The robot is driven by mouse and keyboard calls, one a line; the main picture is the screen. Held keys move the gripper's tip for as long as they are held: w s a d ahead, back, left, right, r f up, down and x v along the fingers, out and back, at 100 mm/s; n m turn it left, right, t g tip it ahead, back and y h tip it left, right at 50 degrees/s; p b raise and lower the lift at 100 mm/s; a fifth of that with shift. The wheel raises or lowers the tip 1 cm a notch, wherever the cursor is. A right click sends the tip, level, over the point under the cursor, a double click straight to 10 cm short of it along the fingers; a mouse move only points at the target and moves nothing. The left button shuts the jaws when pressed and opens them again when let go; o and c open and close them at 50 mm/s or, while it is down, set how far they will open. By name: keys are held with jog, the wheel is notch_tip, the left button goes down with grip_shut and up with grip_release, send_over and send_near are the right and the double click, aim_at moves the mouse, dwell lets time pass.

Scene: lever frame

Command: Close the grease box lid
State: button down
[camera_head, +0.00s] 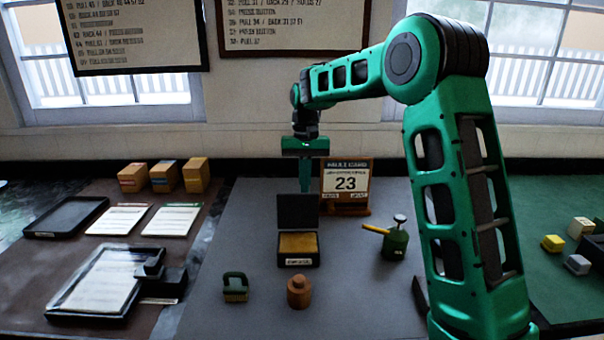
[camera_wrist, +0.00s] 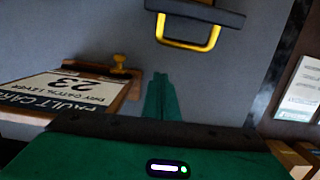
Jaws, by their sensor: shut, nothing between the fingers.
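The grease box (camera_head: 298,260) sits on the grey mat with its dark lid (camera_head: 298,211) standing upright and open at its back edge. Yellow-brown grease shows inside. My gripper (camera_head: 305,188) points down just behind the lid's top edge, apparently apart from it. Its green fingers (camera_wrist: 161,95) are together and empty in the wrist view. That view also shows a dark bar, likely the lid's edge (camera_wrist: 205,12), with a yellow loop (camera_wrist: 188,43) on the side facing the fingers. The lid may hide the fingertips' lowest part in the head view.
A green oil can (camera_head: 394,242) stands right of the box. A brown jar (camera_head: 299,292) and a green-handled block (camera_head: 235,287) stand in front.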

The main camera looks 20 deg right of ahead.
aim_at(298, 208)
jog(key=shift+s+a+r, duration=0.15)
jog(key=shift+s+r, duration=0.15)
jog(key=shift+s, duration=0.3)
jog(key=shift+s+a+r, duration=0.2)
jog(key=shift+s+r, duration=0.15)
jog(key=shift+s, duration=0.2)
jog(key=shift+s+a+r, duration=0.15)
jog(key=shift+s+r, duration=0.15)
jog(key=shift+s, duration=0.3)
jog(key=shift+s+a+r+t, duration=0.1)
jog(key=shift+s+r+t, duration=0.15)
jog(key=shift+t, duration=0.15)
